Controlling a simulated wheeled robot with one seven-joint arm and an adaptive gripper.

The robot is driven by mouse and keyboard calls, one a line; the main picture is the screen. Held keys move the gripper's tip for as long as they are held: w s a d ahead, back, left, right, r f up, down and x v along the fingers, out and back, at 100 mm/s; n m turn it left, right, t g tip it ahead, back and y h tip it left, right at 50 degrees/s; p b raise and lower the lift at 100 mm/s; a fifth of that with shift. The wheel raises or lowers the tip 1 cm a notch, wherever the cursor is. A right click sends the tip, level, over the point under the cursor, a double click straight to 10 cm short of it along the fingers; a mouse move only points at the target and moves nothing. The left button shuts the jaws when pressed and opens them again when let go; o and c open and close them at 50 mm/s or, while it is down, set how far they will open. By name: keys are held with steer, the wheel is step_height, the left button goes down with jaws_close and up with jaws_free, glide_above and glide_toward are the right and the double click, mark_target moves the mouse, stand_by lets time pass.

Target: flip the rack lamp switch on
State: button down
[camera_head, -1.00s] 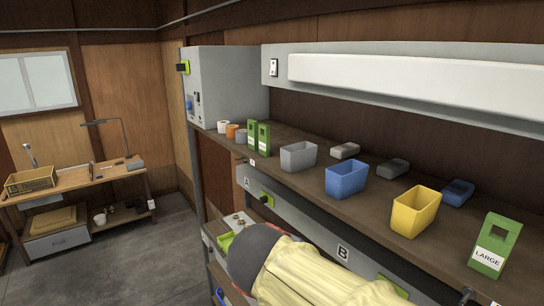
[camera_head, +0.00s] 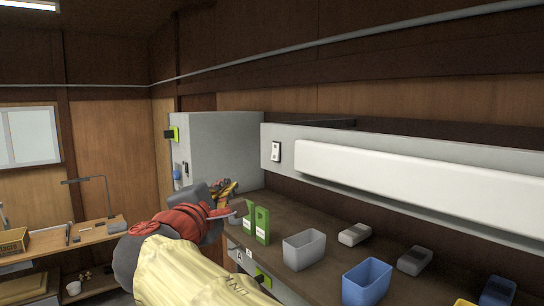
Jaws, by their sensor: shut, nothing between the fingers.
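The rack lamp (camera_head: 400,178) is a long white bar on a grey panel above the shelf. Its switch (camera_head: 276,152) is a small white plate with a dark rocker at the panel's left end; which way the rocker is tipped is too small to tell. My gripper (camera_head: 232,187), with orange and yellow fingers, is shut and empty. In the picture it is left of and below the switch, apart from it, in front of the grey cabinet's lower part. My arm hides part of the shelf's left end.
A grey cabinet (camera_head: 222,140) stands left of the lamp panel. On the shelf (camera_head: 325,225) are green holders (camera_head: 262,225), a grey bin (camera_head: 304,250), a blue bin (camera_head: 366,283) and several small dark and pale items. The space before the lamp panel is clear.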

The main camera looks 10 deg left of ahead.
mark_target(275, 152)
steer(key=shift+n+t, duration=0.8)
steer(key=r, duration=0.5)
steer(key=shift+w+a+r, duration=0.1)
steer(key=shift+w+r, duration=0.1)
steer(key=shift+r, duration=0.05)
steer(key=shift+w, duration=0.15)
steer(key=w+d+f, duration=0.1)
steer(key=w+d, duration=0.4)
steer(key=w, duration=0.1)
steer(key=shift+w+d, duration=0.2)
steer(key=shift+d, duration=0.15)
steer(key=shift+w+d+f+b, duration=0.1)
steer(key=shift+f+b, duration=0.05)
steer(key=shift+b, duration=0.2)
steer(key=shift+w+d, duration=0.2)
steer(key=shift+d, duration=0.05)
steer(key=shift+w+d+b, duration=0.2)
steer(key=shift+w+b, duration=0.05)
steer(key=shift+b, duration=0.25)
stand_by(0.7)
steer(key=shift+s+a, duration=0.15)
